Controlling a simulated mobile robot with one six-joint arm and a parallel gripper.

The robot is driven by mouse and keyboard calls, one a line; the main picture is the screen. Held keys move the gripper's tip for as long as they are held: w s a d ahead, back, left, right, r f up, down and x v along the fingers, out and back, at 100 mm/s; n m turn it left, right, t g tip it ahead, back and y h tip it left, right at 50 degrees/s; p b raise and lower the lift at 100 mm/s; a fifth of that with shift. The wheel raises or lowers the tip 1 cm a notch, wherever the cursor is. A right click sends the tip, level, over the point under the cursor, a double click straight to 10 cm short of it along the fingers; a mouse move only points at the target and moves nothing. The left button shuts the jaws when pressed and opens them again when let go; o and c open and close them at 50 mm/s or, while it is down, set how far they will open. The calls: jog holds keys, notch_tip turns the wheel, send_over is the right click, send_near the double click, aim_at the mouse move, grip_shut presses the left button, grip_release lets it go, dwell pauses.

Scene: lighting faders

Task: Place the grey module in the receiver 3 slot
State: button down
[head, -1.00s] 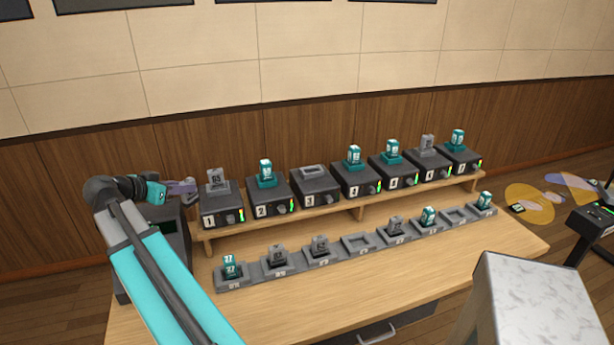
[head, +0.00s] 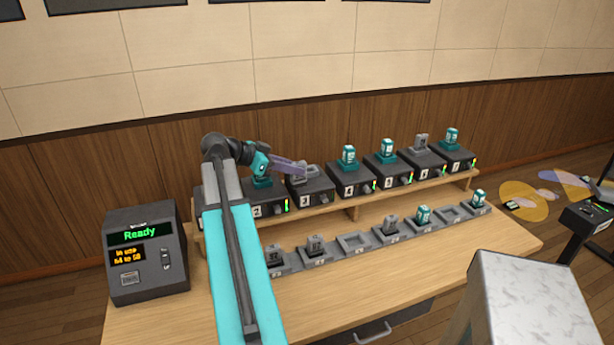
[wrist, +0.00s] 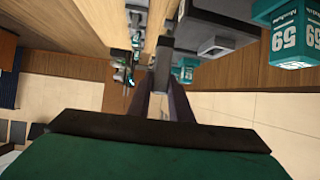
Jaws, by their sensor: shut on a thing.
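My gripper (head: 292,166) is shut on the grey module, which shows as a grey block between its fingers in the wrist view (wrist: 165,62). In the head view the gripper is at the receiver 3 unit (head: 310,190), a black box with a white 3 label, close over the grey slot on its top. A teal module (head: 262,167) stands upright in receiver 2, beside my gripper and behind my wrist.
Receiver 4's teal module (head: 348,155) stands close on the right. A front row of holders has grey and teal modules and an empty holder (head: 353,243). A console (head: 146,255) reads Ready. In the wrist view a teal module marked 59 (wrist: 290,35) is near.

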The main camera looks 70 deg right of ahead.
jog(key=s+d+m+y, duration=0.1)
jog(key=s+d, duration=0.1)
jog(key=s, duration=0.4)
jog(key=shift+g, duration=0.4)
jog(key=w+d+f+p, duration=0.1)
jog(key=w+d+p, duration=0.3)
jog(key=w+d, duration=0.4)
jog(key=shift+d+f+p, duration=0.2)
jog(key=shift+d+p, duration=0.15)
jog(key=shift+d, duration=2.05)
jog(key=shift+w+d+f+p, duration=0.2)
jog(key=shift+f+p, duration=0.35)
jog(key=shift+f, duration=0.35)
jog(key=shift+w+d+f+p, duration=0.15)
jog(key=shift+f+p, duration=0.4)
jog(key=shift+f, duration=0.35)
jog(key=shift+f, duration=0.1)
jog(key=c, duration=1.6)
grip_release()
jog(key=shift+s, duration=0.1)
